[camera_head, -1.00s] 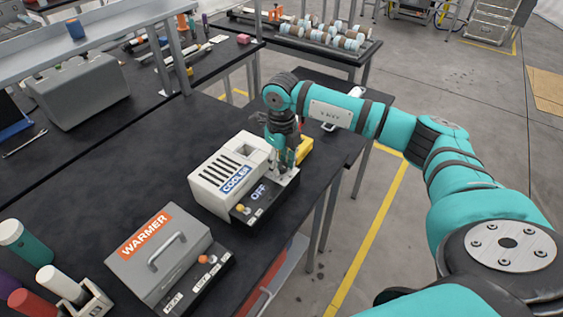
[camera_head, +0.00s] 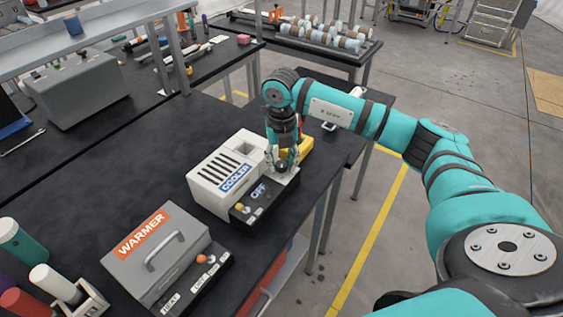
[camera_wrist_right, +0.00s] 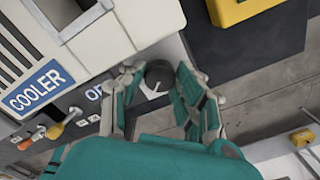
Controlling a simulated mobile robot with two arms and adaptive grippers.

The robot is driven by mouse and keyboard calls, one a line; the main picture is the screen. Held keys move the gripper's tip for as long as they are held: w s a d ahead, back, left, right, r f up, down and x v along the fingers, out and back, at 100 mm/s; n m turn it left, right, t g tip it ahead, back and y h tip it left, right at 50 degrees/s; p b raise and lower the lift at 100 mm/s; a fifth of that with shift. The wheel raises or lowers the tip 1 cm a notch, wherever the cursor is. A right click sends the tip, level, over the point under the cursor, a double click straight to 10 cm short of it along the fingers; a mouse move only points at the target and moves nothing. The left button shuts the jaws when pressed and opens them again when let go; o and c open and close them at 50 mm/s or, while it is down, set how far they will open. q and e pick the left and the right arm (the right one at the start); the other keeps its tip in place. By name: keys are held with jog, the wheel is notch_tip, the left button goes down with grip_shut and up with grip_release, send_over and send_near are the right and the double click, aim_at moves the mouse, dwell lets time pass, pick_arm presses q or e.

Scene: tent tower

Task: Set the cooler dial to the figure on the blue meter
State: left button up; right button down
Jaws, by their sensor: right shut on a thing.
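The white cooler (camera_head: 213,182) stands on the dark bench, with a blue COOLER label and a dark front panel reading OFF. Its round dark dial (camera_wrist_right: 159,73) sits on a pale plate at the panel's end. My right gripper (camera_head: 282,168) points down over the dial, its fingers on both sides of it and shut on it. In the right wrist view the fingers partly hide the plate and its markings; a small white mark shows on the dial. No figure on a blue meter is readable. My left gripper is not in view.
A grey warmer (camera_head: 158,255) with a handle stands in front of the cooler. A yellow thing (camera_head: 303,147) lies close behind my right gripper. The bench between cooler and grey box (camera_head: 78,88) is clear.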

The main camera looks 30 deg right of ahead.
aim_at(283, 164)
jog(key=shift+m, duration=0.8)
jog(key=c, duration=0.9)
grip_release()
jog(key=shift+c, duration=0.2)
jog(key=shift+r, duration=0.15)
jog(key=shift+d+r, duration=0.1)
jog(key=shift+r, duration=3.8)
jog(key=shift+s+f, duration=0.1)
